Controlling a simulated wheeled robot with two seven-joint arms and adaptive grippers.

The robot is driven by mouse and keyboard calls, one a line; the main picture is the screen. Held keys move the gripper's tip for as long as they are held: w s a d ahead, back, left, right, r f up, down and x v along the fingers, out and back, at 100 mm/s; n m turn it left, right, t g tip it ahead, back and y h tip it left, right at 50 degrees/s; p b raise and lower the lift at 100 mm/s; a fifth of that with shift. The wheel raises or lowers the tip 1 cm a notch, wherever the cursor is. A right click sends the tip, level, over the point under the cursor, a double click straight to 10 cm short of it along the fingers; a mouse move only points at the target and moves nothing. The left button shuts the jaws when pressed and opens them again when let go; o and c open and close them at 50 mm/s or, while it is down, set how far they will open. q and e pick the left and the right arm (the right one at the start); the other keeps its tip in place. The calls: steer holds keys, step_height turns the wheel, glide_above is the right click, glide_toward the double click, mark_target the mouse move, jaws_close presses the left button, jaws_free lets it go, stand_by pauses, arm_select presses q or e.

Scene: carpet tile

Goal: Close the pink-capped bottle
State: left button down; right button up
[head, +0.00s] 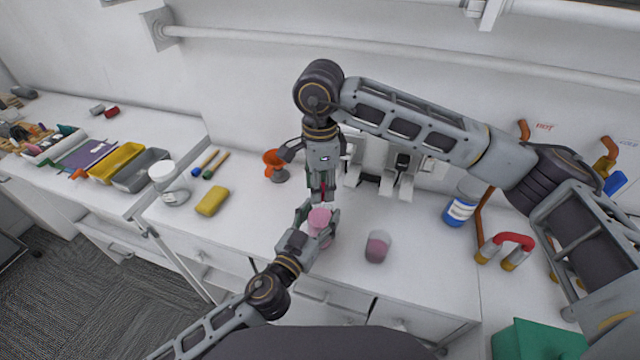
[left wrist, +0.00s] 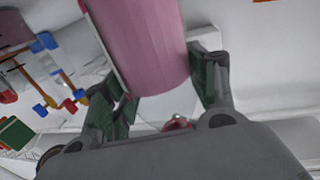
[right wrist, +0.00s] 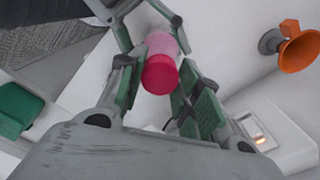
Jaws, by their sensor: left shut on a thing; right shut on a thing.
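The pink bottle (head: 319,221) stands roughly upright at the counter's front middle. My left gripper (head: 318,217) is shut on the bottle, its fingers on either side. The bottle's pink body (left wrist: 145,45) fills the top middle of the left wrist view. My right gripper (head: 323,186) points down from above, shut on the darker pink cap (right wrist: 160,74). The cap is in line with the bottle (right wrist: 163,43) in the right wrist view. I cannot tell whether the cap touches the bottle's mouth, as the fingers partly hide it.
A small jar with pink contents (head: 377,247) stands just right of the bottle. A blue-and-white jar (head: 460,211) is farther right. A green bin (head: 538,341) is at bottom right. Counter is clear around the small jar.

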steer(key=m, duration=0.4)
steer(key=shift+s+m, duration=0.1)
steer(key=shift+m, duration=0.3)
steer(key=m, duration=0.4)
steer(key=shift+f+m, duration=0.1)
steer(key=shift+m, duration=0.2)
steer(key=m, duration=0.4)
steer(key=shift+m, duration=0.3)
steer(key=m, duration=0.5)
steer(key=o, duration=1.2)
steer(key=shift+r, duration=0.2)
steer(key=shift+r, duration=0.6)
step_height(320, 180, up, 10)
steer(key=shift+r, duration=0.25)
